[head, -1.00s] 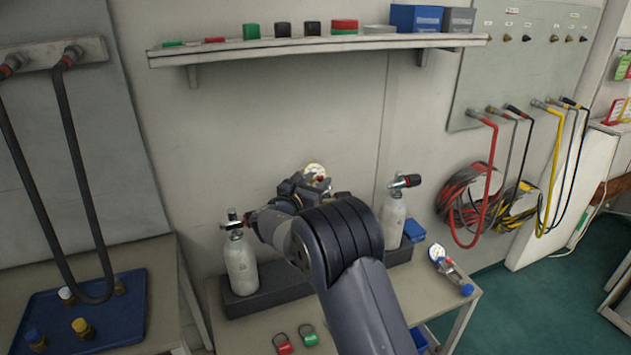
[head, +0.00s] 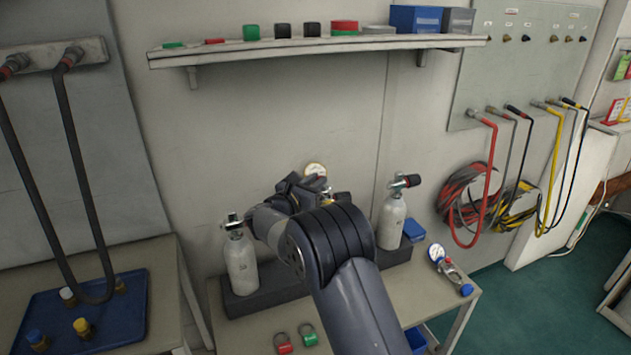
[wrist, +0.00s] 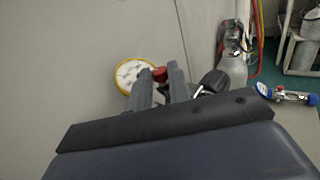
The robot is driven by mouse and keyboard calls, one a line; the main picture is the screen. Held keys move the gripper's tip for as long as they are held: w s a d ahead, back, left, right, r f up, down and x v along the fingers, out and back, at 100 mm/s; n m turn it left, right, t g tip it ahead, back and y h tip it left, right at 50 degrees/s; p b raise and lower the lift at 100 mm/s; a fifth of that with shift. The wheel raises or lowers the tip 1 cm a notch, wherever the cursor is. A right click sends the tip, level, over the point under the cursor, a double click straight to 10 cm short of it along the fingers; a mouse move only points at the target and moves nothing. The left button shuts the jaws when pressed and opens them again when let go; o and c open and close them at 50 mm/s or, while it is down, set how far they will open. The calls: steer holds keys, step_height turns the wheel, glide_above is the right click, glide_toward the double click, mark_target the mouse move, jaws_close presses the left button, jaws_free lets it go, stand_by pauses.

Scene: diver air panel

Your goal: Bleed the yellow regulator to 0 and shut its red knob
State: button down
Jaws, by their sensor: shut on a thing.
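The yellow regulator shows in the head view as a gauge with a yellow rim (head: 315,170) above my arm; its body is mostly hidden behind my gripper (head: 305,187). In the wrist view, the yellow-rimmed white gauge (wrist: 130,73) is just left of my gripper (wrist: 160,80). The red knob (wrist: 160,74) sits between the two fingertips, and my gripper is shut on it. The gauge's needle is too small to read. A black valve knob (wrist: 214,81) is to the right of the fingers.
A white cylinder (head: 240,265) stands left of my arm, another (head: 391,222) right of it, both in a dark rack (head: 258,302). A blue-rimmed gauge regulator (head: 437,254) lies on the bench's right side. Red and green tags (head: 309,337) lie in front. A shelf (head: 320,43) is above.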

steer(key=shift+w+a+m+g+h+p, duration=0.15)
steer(key=shift+m+g+h+p, duration=0.25)
steer(key=shift+m+g+h, duration=0.4)
steer(key=shift+w+a+m+g+h+p, duration=0.15)
steer(key=shift+m+g+h+p, duration=0.2)
steer(key=shift+m+g+h, duration=0.45)
steer(key=shift+s, duration=0.1)
steer(key=c, duration=1.3)
jaws_free()
step_height(320, 180, up, 10)
